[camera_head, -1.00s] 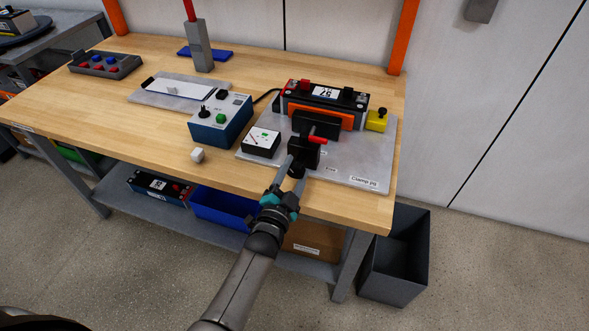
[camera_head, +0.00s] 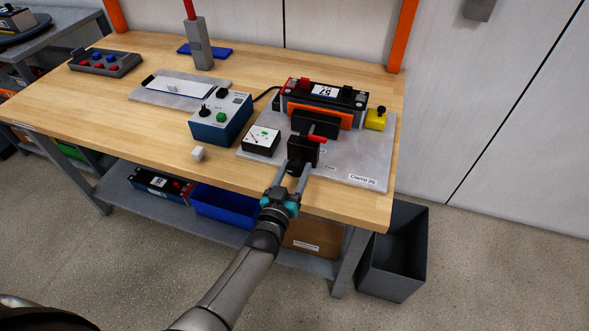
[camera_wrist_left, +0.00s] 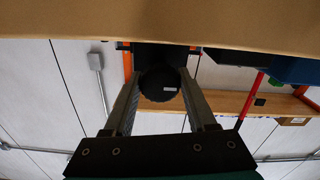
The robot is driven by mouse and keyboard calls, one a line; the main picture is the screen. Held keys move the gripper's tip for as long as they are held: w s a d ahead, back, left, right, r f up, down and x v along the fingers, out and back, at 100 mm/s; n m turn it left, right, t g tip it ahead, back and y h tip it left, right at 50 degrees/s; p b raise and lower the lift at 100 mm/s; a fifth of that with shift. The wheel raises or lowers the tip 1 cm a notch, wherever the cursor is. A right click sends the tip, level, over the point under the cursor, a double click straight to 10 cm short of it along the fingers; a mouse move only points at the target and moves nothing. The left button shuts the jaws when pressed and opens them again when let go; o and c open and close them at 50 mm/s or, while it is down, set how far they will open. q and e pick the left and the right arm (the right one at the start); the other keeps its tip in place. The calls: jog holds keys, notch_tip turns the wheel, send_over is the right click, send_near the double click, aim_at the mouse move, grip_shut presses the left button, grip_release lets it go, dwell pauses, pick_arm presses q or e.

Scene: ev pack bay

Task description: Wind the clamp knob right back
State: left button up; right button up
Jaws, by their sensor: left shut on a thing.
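The clamp jig is a grey plate (camera_head: 372,160) on the bench's right part. Its black clamp block (camera_head: 303,150) has a red lever (camera_head: 318,139) and faces an orange-edged battery module (camera_head: 325,93). The round black clamp knob (camera_wrist_left: 160,84) shows in the left wrist view between the fingertips, with a small pale mark on its face. My left gripper (camera_head: 292,174) reaches in from the bench's front edge and is shut on the knob, one finger on each side. In the head view the fingers and block partly hide the knob. My right gripper is not in view.
A meter box (camera_head: 261,141) stands left of the clamp, close to the left finger. A blue control box (camera_head: 222,120) and a small white cube (camera_head: 198,153) are further left. A yellow piece (camera_head: 375,119) stands on the plate's right. A dark bin (camera_head: 394,252) is on the floor.

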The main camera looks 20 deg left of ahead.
pick_arm(q)
jog(key=n, duration=0.4)
jog(key=shift+r+n, duration=0.1)
jog(key=shift+n, duration=0.2)
jog(key=n, duration=0.3)
jog(key=shift+n+b, duration=0.35)
jog(key=shift+n, duration=0.05)
jog(key=n+b, duration=0.1)
jog(key=n, duration=0.3)
jog(key=n+b, duration=0.1)
jog(key=n, duration=0.3)
jog(key=n+b, duration=0.2)
jog(key=n, duration=0.2)
jog(key=shift+n, duration=0.3)
jog(key=n+b, duration=0.1)
jog(key=n, duration=0.2)
jog(key=shift+n+b, duration=0.3)
jog(key=shift+b, duration=0.05)
jog(key=shift+n+b, duration=0.3)
jog(key=shift+n, duration=0.9)
jog(key=shift+r+n+b, duration=0.1)
jog(key=shift+n+b, duration=0.35)
jog(key=shift+n, duration=0.55)
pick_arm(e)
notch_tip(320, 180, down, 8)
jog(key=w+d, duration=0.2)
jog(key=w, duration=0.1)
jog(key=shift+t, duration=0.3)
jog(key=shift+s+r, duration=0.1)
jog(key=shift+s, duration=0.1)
